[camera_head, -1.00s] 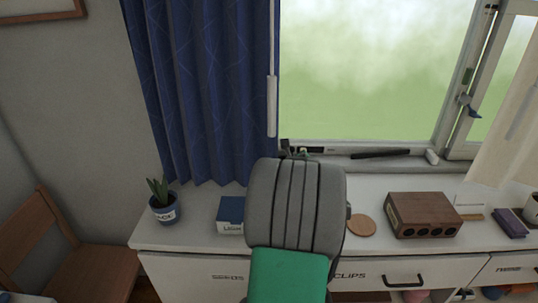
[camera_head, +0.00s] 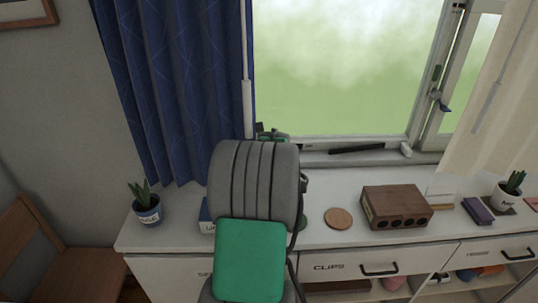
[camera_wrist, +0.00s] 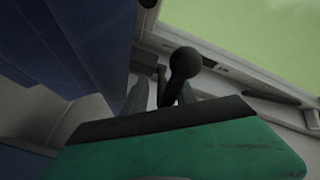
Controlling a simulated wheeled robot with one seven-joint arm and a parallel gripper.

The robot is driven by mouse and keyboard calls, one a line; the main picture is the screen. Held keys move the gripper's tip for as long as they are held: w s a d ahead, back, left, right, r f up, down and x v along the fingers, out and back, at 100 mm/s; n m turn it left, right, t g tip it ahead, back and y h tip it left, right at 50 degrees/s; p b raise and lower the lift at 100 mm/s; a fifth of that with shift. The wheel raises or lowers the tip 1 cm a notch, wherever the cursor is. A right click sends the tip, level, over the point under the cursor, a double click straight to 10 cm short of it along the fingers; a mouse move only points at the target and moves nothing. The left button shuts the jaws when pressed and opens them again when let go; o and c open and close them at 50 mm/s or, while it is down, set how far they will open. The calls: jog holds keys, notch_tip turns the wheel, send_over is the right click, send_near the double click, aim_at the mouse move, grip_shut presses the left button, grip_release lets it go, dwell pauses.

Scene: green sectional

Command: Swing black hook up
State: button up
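A black rounded knob on a dark stem (camera_wrist: 185,63), which looks like the black hook, stands up at the bottom left corner of the window frame in the wrist view. My gripper (camera_wrist: 163,96) is right at it, with one grey finger on each side of the stem. The fingers look apart, with a gap left of the stem; whether the right finger touches it I cannot tell. The foot of the stem is hidden behind my green and black gripper body. In the head view my arm hides most of this spot.
A blue curtain (camera_head: 170,90) hangs close on the left. A black bar (camera_head: 357,149) lies along the window sill. Below, the white cabinet top (camera_head: 300,245) holds a potted plant (camera_head: 146,204), a round coaster (camera_head: 339,218) and a brown block with holes (camera_head: 396,207).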

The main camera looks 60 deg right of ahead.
jog(key=shift+o, duration=0.6)
jog(key=shift+s+a+r, duration=0.15)
jog(key=shift+a+r, duration=0.05)
jog(key=shift+a, duration=0.05)
jog(key=b+v, duration=0.1)
jog(key=v, duration=0.6)
jog(key=shift+b, duration=0.35)
jog(key=shift+a+r, duration=0.1)
jog(key=shift+r, duration=0.05)
jog(key=f+p+v, duration=0.1)
jog(key=p+v, duration=0.2)
jog(key=v, duration=1)
jog(key=shift+s+a+r+p, duration=0.15)
jog(key=shift+s+a+p, duration=0.2)
jog(key=shift+a, duration=0.25)
